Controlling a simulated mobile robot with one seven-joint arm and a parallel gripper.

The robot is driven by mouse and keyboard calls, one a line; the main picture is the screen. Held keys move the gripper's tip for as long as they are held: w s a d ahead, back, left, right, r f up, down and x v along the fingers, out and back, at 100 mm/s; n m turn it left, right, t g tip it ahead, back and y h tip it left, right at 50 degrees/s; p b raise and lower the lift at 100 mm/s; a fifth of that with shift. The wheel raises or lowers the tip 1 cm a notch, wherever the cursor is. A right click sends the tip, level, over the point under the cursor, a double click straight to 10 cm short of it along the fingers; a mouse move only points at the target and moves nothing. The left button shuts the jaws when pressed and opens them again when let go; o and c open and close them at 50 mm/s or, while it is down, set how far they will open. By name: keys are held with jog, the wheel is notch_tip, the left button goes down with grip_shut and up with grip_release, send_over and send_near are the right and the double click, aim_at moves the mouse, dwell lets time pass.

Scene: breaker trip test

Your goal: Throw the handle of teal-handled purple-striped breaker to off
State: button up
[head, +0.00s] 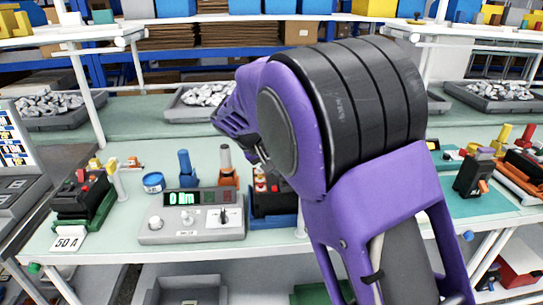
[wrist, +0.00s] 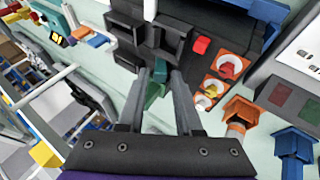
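In the wrist view my gripper (wrist: 159,82) has its two grey fingers apart, pointing at a dark breaker (wrist: 150,38). A small teal handle (wrist: 157,76) shows between the fingertips, nearer the left finger; I cannot tell whether they touch. A purple stripe is not clear in either view. In the head view a black breaker on a blue base (head: 272,203) stands on the bench, partly hidden behind my purple arm. My fingertips are hidden in that view.
A grey meter box (head: 192,216) with a green display stands left of the breaker. Blue (head: 185,168) and orange (head: 227,170) plug-like parts stand behind it. Another breaker (head: 82,195) is at the far left, and more devices (head: 472,175) stand on the right.

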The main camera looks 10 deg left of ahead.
jog(key=p+v, duration=0.1)
jog(key=v, duration=1.6)
jog(key=shift+p, duration=0.35)
jog(key=shift+d+r, duration=0.1)
